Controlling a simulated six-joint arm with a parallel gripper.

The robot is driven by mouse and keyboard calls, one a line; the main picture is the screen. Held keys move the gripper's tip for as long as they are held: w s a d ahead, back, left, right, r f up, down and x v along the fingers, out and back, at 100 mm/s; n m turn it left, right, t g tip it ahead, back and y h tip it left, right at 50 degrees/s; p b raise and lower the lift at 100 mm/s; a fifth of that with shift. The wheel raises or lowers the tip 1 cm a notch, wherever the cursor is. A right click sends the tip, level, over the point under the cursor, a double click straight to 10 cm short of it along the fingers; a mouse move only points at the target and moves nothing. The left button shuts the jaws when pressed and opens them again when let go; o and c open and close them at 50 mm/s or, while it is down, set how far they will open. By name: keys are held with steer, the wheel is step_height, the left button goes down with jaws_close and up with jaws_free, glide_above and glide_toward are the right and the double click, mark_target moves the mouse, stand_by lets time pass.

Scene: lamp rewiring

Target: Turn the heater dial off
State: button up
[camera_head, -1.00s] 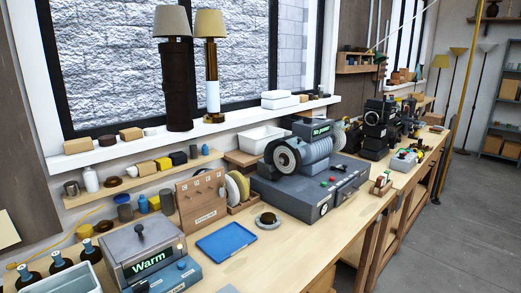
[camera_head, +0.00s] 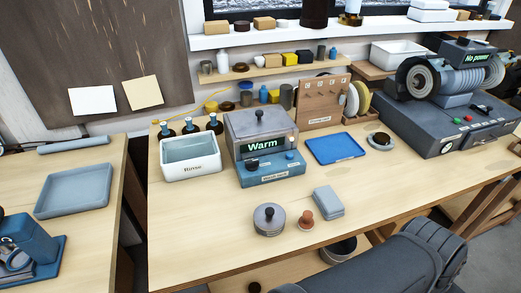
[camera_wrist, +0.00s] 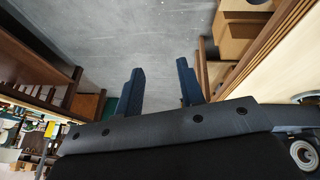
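The heater (camera_head: 260,130) is a grey box with a knobbed lid on a blue base, standing mid-bench in the head view. Its display reads "Warm" in green. A dark dial (camera_head: 252,164) sits at the left of the blue front panel (camera_head: 272,172), and a smaller knob (camera_head: 290,156) sits at the right. I cannot read the dial's setting. My gripper (camera_wrist: 160,82) shows in the wrist view with its two fingers apart and nothing between them. It is over the floor beside wooden bench frames, away from the heater. The gripper is not in the head view.
A white basin (camera_head: 190,160) stands left of the heater, a blue tray (camera_head: 336,148) right. A round grey tin (camera_head: 269,219), a copper-coloured knobbed piece (camera_head: 306,220) and a grey box (camera_head: 328,201) lie in front. A grey machine (camera_head: 450,120) reads "No power". My arm crosses the lower right.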

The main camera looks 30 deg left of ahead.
steer(key=w+f+m+g+y, duration=0.1)
steer(key=w, duration=0.7)
steer(key=w+a+r+y, duration=0.1)
steer(key=w+a+r, duration=0.3)
steer(key=w+a, duration=0.4)
step_height(320, 180, up, 9)
steer(key=m+g+y, duration=0.1)
steer(key=g+y, duration=0.1)
glide_above(252, 161)
step_height(252, 161, down, 17)
steer(key=shift+r, duration=0.1)
jaws_close()
